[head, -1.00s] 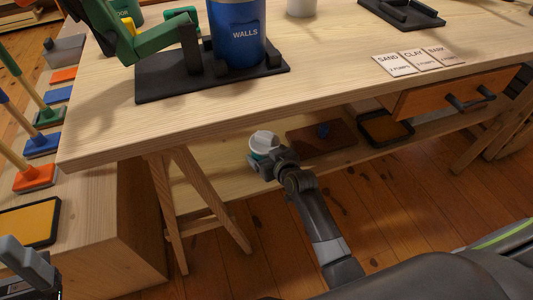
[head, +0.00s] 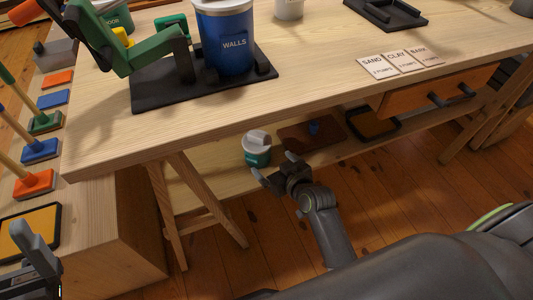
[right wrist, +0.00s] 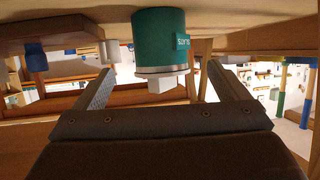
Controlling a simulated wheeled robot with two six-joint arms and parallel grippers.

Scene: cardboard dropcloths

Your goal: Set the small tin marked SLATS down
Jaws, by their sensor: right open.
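The small teal tin (head: 257,155) with a white lid stands upright on the low wooden shelf (head: 205,195) under the workbench. My right gripper (head: 273,168) is open and empty, just in front of the tin. In the right wrist view its two fingers (right wrist: 160,75) are apart, with the tin beyond and between their tips. My left gripper (head: 38,258) is partly in view at the lower left; its opening is unclear.
A brown board with a blue knob (head: 313,128) and a black-rimmed tray (head: 373,125) lie right of the tin on the shelf. The workbench top (head: 310,75) overhangs the shelf. An orange drawer (head: 400,95) and a trestle leg (head: 208,195) flank the space.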

